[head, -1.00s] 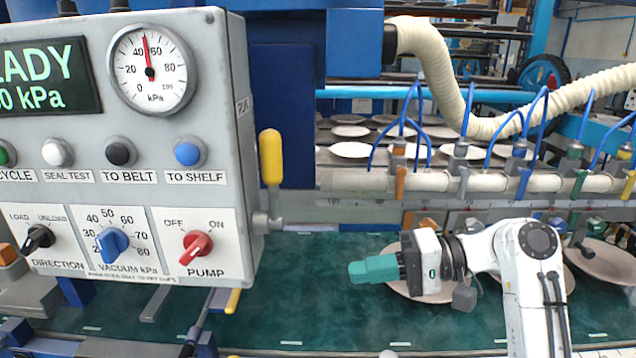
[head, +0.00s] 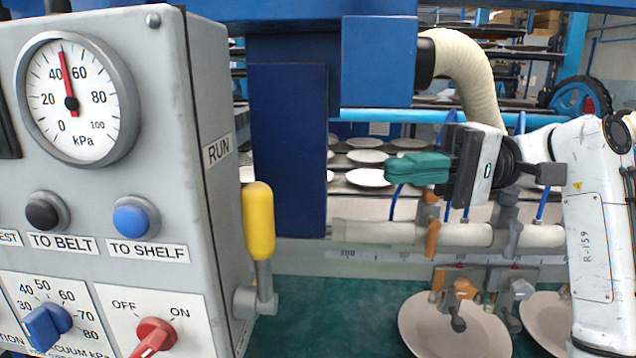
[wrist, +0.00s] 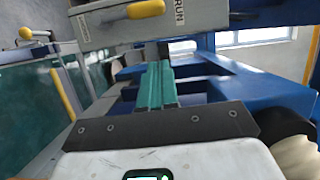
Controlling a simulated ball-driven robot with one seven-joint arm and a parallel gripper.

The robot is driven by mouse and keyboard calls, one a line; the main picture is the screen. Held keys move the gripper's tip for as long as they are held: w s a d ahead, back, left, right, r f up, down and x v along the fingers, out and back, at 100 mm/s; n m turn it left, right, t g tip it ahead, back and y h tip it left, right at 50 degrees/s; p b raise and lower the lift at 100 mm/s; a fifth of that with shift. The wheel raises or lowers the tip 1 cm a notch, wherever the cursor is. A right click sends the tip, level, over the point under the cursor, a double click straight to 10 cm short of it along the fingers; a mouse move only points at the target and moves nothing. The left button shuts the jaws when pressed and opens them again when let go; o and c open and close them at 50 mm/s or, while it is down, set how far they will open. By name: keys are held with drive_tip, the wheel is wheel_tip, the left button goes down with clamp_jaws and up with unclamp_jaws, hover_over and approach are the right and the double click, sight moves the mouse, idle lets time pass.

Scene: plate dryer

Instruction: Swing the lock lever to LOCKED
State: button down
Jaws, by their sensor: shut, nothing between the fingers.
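The lock lever (head: 259,220) has a yellow grip on a grey metal arm and pivots on the right side of the grey control box. It stands upright, near a RUN label (head: 219,150) on that side face. In the wrist view the yellow grip (wrist: 146,9) lies across the top edge, near the RUN label. My gripper (head: 398,168) has teal fingers, shut and empty, pointing left. It is to the right of the lever in the head view, a little above its grip, apart from it. The fingers also show in the wrist view (wrist: 157,70). No LOCKED label is readable.
A blue machine column (head: 288,150) stands behind the lever. A suction-cup rail (head: 385,233) with blue hoses runs to the right, above plates (head: 455,325) on the green belt (head: 310,320). Another yellow handle (wrist: 62,93) shows at the left of the wrist view.

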sight(254, 256)
drive_tip(key=s+p+x, duration=0.2)
drive_tip(key=s+x, duration=0.1)
drive_tip(key=x, duration=0.9)
drive_tip(key=shift+f, duration=0.15)
drive_tip(key=shift+s+n, duration=0.4)
drive_tip(key=shift+s, duration=0.1)
